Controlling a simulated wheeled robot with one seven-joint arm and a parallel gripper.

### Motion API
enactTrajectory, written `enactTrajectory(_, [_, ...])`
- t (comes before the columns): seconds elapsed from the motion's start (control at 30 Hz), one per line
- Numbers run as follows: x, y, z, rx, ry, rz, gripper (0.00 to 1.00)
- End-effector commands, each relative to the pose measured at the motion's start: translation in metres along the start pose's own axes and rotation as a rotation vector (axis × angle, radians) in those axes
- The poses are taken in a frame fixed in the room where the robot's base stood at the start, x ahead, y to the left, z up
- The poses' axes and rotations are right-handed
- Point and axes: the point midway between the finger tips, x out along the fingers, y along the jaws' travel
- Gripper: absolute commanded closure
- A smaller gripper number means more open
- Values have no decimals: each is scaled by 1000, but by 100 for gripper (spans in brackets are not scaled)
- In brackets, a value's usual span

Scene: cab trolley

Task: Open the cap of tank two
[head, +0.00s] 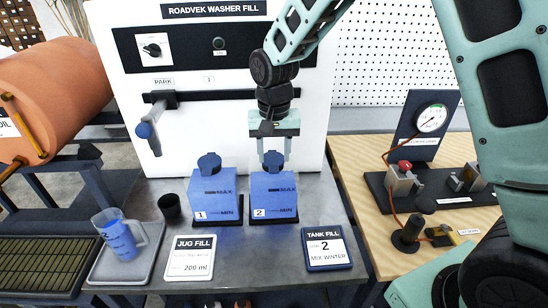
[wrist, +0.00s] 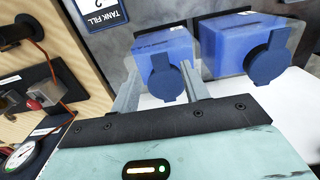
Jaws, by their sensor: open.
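Tank two (head: 273,198) is a blue translucent box labelled 2 with MAX and MIN marks, on a dark base on the grey bench. Its round blue cap (head: 272,160) sits on top and looks closed. My gripper (head: 274,157) points down right over tank two, its fingers open and empty. In the wrist view, the cap of tank two (wrist: 167,80) shows between the two fingers (wrist: 163,82), one on each side. I cannot tell whether either finger touches it. Tank two's body (wrist: 170,42) shows behind the cap.
Tank one (head: 213,200), with a similar blue cap (head: 209,163), stands close on the left. A jug of blue fluid (head: 121,240), a black cup (head: 170,206) and two fill cards (head: 190,257) are on the bench. A white panel (head: 215,115) rises behind.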

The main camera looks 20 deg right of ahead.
Motion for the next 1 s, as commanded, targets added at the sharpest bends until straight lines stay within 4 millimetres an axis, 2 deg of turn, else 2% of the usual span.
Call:
enactTrajectory(0.1, [16,0,1,-1,-4,3,55])
enactTrajectory(0.23, [28,0,0,-2,-1,2,55])
enactTrajectory(0.6, [33,0,0,-1,0,0,55])
enactTrajectory(0.77, [33,0,0,-1,0,0,99])
enactTrajectory(1.0, [32,0,0,0,-8,0,100])
